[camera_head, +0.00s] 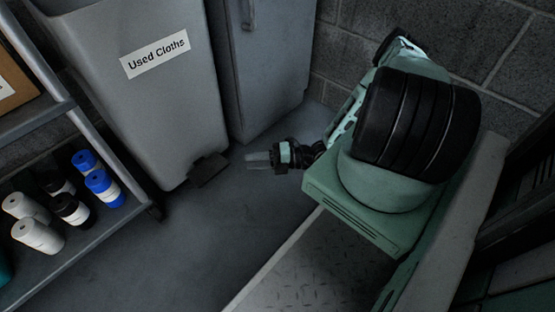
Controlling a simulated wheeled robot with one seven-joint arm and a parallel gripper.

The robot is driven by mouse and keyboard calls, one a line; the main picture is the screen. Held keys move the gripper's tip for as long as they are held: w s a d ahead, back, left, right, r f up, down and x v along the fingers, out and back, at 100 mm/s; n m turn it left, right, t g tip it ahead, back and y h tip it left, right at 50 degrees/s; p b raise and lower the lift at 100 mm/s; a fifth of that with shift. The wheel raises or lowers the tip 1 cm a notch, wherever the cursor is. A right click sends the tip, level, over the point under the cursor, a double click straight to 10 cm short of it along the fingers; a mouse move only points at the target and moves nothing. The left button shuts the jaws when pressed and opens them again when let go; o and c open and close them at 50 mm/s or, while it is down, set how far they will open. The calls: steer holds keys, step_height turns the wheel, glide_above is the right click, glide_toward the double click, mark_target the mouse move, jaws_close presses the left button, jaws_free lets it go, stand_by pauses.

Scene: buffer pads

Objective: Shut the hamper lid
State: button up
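The grey hamper (150,75) labelled "Used Cloths" stands at the upper left. Its top is cut off by the frame edge, so I cannot see the lid or whether it is open. A dark pedal (208,170) sticks out at its foot. My gripper (258,159) is low over the floor, right of the pedal and apart from the hamper. Its pale fingers point left. It is too small and dim to tell whether the fingers are apart, and I see nothing held.
A grey cabinet (265,65) stands close to the right of the hamper. A wheeled shelf rack (120,219) with several bottles (104,187) is at the left. A block wall (345,50) is behind. Dark floor (190,240) is clear in the middle.

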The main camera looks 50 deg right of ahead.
steer(key=v, duration=0.6)
steer(key=shift+s+d, duration=0.15)
steer(key=shift+s, duration=0.15)
steer(key=shift+f, duration=0.1)
stand_by(0.7)
